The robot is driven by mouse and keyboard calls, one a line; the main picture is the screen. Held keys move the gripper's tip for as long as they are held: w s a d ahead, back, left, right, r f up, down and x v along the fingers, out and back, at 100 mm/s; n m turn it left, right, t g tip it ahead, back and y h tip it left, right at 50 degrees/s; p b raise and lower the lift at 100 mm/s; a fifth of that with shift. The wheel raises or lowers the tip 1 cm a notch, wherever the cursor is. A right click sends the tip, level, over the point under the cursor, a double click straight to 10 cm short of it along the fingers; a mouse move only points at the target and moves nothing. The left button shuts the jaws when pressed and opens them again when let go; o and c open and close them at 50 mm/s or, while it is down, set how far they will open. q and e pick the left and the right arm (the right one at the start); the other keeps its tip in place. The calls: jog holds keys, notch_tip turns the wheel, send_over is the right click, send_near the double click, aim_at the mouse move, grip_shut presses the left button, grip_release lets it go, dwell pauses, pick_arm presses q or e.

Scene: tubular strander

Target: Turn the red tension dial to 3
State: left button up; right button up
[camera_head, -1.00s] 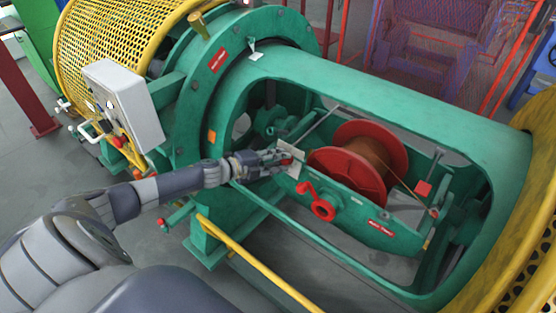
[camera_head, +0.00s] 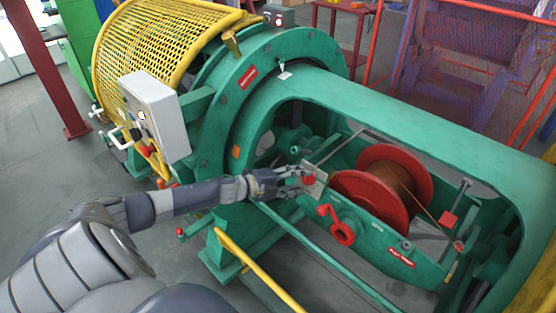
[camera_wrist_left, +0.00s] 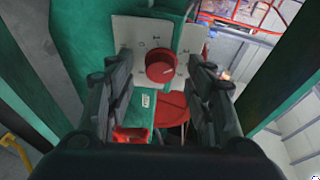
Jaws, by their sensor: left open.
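The red tension dial (camera_wrist_left: 160,67) is a round knob on a pale scale plate (camera_wrist_left: 132,32) in the left wrist view. A small light mark shows on its face; the scale's marks are too small to read. In the head view the dial (camera_head: 309,181) and plate (camera_head: 320,187) sit on the green cradle, left of the red reel. My left gripper (camera_head: 300,176) is open at the dial. In the wrist view its two fingers (camera_wrist_left: 163,85) stand left and right of the dial, with visible gaps on both sides. My right gripper is not in view.
A red crank handle (camera_head: 338,226) sticks out just right of and below the dial. The red reel (camera_head: 374,190) lies behind it. The green frame (camera_head: 420,120) surrounds the opening. A grey control box (camera_head: 157,115) and yellow rail (camera_head: 258,270) stand nearby.

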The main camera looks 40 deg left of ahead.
pick_arm(q)
jog(key=v, duration=1)
jog(key=shift+r, duration=0.15)
jog(key=shift+s+a, duration=0.1)
jog(key=shift+s, duration=0.05)
